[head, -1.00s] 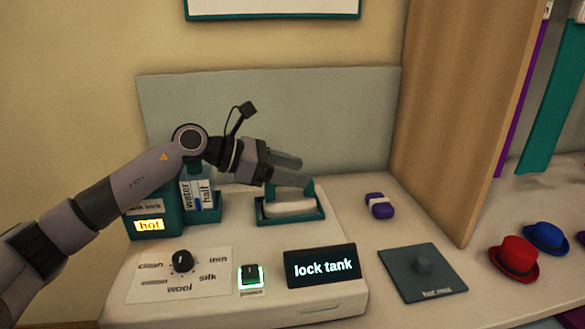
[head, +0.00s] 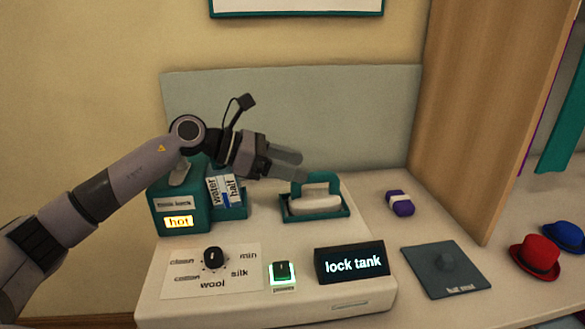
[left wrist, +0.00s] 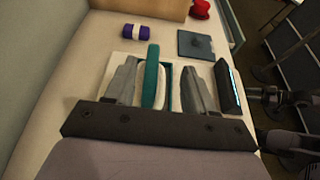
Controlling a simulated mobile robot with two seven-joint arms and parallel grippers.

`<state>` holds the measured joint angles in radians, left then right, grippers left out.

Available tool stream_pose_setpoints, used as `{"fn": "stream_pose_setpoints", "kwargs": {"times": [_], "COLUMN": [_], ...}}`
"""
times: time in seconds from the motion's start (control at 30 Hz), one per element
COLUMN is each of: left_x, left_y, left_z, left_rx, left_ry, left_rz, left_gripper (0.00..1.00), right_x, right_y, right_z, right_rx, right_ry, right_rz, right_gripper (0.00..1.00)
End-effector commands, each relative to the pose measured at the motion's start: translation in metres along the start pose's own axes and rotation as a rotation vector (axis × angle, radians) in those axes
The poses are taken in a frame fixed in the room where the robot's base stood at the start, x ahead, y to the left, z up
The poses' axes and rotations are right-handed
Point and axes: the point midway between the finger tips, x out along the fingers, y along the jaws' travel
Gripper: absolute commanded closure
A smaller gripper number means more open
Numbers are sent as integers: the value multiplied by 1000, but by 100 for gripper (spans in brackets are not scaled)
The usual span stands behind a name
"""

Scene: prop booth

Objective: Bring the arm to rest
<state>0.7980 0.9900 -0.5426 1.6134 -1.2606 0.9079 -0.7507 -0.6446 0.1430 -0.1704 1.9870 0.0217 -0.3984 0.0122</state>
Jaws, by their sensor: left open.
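My left gripper (head: 300,166) is open and empty, with its fingers pointing right, beside and slightly above the teal handle (head: 321,180) of a white iron. The iron's pale body (head: 314,203) rests in a teal tray (head: 300,216). In the left wrist view my left gripper (left wrist: 160,84) has its fingers spread either side of the teal handle (left wrist: 151,75); whether they touch it cannot be told, but a gap shows in the head view.
The white station has a lit display (head: 351,263) reading "lock tank", a black dial (head: 214,257), a green-lit switch (head: 283,271) and a "hot" box (head: 180,222). A purple roll (head: 400,203), a dark pad (head: 440,270) and a wooden partition (head: 470,130) stand right.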

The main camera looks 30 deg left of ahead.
Motion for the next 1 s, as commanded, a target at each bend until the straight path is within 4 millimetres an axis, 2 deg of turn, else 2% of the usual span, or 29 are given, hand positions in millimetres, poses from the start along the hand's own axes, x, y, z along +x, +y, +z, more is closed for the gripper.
{"fn": "stream_pose_setpoints", "kwargs": {"times": [0.03,0.1,0.67,0.87,1.0], "left_x": [-13,-15,-12,-21,-32], "left_y": [8,8,6,6,7], "left_z": [5,8,10,32,61], "left_rx": [5,7,9,10,10], "left_ry": [6,4,1,0,0], "left_rz": [22,23,17,17,16], "left_gripper": [45,45,45,45,45], "right_x": [-1,-1,-2,-16,-35], "right_y": [0,0,0,0,0], "right_z": [-1,-2,-3,-21,-46], "right_rx": [0,0,-2,-2,-2], "right_ry": [0,0,1,-1,-1], "right_rz": [0,0,0,1,1], "right_gripper": [57,57,57,57,57]}}
